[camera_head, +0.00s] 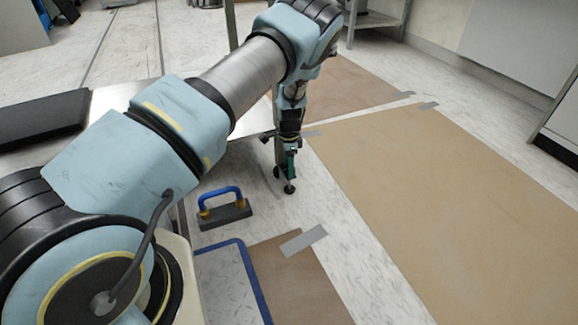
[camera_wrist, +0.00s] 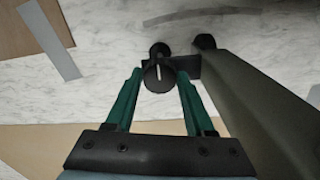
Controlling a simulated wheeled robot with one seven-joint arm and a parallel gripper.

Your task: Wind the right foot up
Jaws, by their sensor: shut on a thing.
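The right foot (camera_wrist: 153,82) is a round black part with a white mark on top, in the middle of the wrist view. It sits on a dark bracket (camera_wrist: 187,66) beside a broad grey leg (camera_wrist: 262,110). My gripper (camera_wrist: 160,73) has green fingers, one on each side of the round part, shut on it. In the head view my gripper (camera_head: 290,166) points down beside the leg, just above a small black pad (camera_head: 290,188) at the floor. My arm hides much of the bench, and the contact is too small to judge there.
A steel bench (camera_head: 125,97) with a black slab (camera_head: 42,117) stands at left. A blue-handled block (camera_head: 225,214) lies on the floor near the leg. Blue tape (camera_head: 255,282) marks the floor in front. Brown floor sheets (camera_head: 450,185) lie flat to the right.

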